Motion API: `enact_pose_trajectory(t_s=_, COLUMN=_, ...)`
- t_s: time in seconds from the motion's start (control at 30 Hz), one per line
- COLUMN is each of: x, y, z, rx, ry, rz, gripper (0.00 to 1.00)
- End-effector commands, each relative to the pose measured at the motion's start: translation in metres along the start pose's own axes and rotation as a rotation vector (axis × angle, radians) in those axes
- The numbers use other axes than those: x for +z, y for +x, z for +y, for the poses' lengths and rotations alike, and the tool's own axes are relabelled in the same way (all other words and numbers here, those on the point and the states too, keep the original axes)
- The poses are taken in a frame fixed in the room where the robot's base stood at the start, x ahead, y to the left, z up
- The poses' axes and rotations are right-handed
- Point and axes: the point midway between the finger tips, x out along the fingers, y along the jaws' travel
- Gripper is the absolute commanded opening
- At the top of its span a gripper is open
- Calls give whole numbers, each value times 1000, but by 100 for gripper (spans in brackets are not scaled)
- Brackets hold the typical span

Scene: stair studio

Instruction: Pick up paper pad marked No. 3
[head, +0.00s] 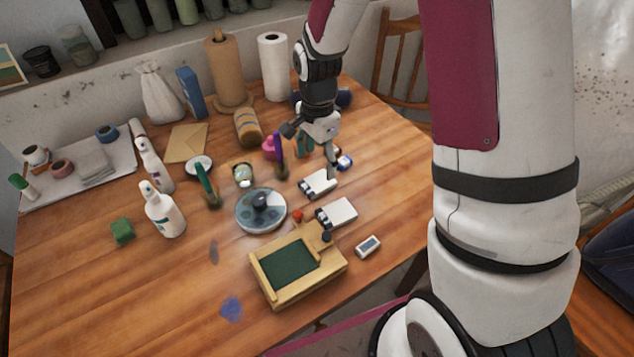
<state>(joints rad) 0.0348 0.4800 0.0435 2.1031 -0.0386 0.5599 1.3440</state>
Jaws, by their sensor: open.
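Two small white pads with dark clips or bindings at their left ends lie on the wooden table. The farther pad (319,184) is just below my gripper in the picture; the nearer pad (338,212) lies behind the green-topped wooden frame. No number is readable on either, so I cannot tell which is No. 3. My gripper (308,156) is open, pointing down over the table's far right part. Its right finger ends close to the farther pad's back edge; I cannot tell whether they touch. Nothing shows held between the fingers.
A grey round dish (240,213), a wooden frame (318,287) and a small white block (368,246) surround the pads. Purple and green upright items crowd the gripper's left. Spray bottles (166,222) stand farther left. The front left table (120,300) is clear.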

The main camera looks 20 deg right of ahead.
Motion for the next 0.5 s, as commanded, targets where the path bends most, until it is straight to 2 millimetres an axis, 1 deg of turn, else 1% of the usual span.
enact_pose_trajectory(t_s=0.03, x=0, y=6, z=0, rx=1, ry=0, rz=-1, gripper=72)
enact_pose_trajectory(t_s=0.27, x=1, y=21, z=1, rx=2, ry=0, rz=-1, gripper=72)
enact_pose_trajectory(t_s=0.5, x=2, y=55, z=2, rx=2, ry=-1, rz=-1, gripper=72)
